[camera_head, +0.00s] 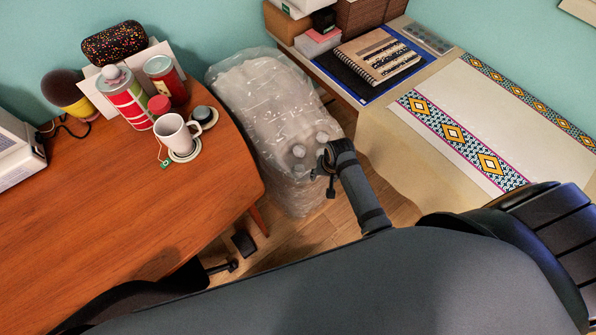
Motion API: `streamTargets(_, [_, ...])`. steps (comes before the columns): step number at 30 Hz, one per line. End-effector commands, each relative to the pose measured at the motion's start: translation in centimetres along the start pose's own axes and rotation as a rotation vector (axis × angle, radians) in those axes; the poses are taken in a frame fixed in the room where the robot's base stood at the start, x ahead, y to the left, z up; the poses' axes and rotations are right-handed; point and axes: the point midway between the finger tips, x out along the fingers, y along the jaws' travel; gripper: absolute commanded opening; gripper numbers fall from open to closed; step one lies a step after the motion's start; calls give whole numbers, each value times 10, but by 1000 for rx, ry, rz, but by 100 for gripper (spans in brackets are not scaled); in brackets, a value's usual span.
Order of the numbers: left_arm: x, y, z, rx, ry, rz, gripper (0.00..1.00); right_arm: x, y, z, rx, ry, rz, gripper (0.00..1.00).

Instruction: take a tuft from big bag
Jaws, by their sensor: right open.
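The big bag (262,95) is a clear, crinkled plastic sack full of pale, whitish tufts. It stands on the floor between the two tables. My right gripper (323,174) is open and reaches over the bag's near right side. No tuft shows between its fingers. Rounded pale lumps show just left of the fingers, at or under the plastic. I cannot tell whether the fingers touch the bag. A dark part at the lower left, by the wooden table's edge, may be my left gripper (224,267); its jaws cannot be made out.
The wooden table (85,215) at left holds a white mug (175,134) on a coaster, tins (165,80), a speaker and a dark brush. At right a cloth-covered table (400,165) bears a patterned runner and notebooks (378,55). Bare floor (300,235) shows between them.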

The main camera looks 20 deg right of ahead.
Motion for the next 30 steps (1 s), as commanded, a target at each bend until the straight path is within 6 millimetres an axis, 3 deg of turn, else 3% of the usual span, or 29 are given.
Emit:
streamTargets(3, [3, -1, -5, 0, 9, -1, 40, -14, -31, -25, 104, -31, -36, 49])
streamTargets(9, [6, -1, -7, 0, 12, -2, 40, -39, -68, -50, 234, -85, -68, 49])
streamTargets(15, [6, -2, -7, 1, 12, -2, 40, -31, -73, -51, 257, -102, -68, 49])
streamTargets(24, [16, -1, -4, 1, 9, -3, 40, 15, -76, -47, 256, -100, -68, 49])
streamTargets(30, [16, -1, -4, 1, 8, -3, 40, 22, -77, -46, 255, -99, -68, 49])
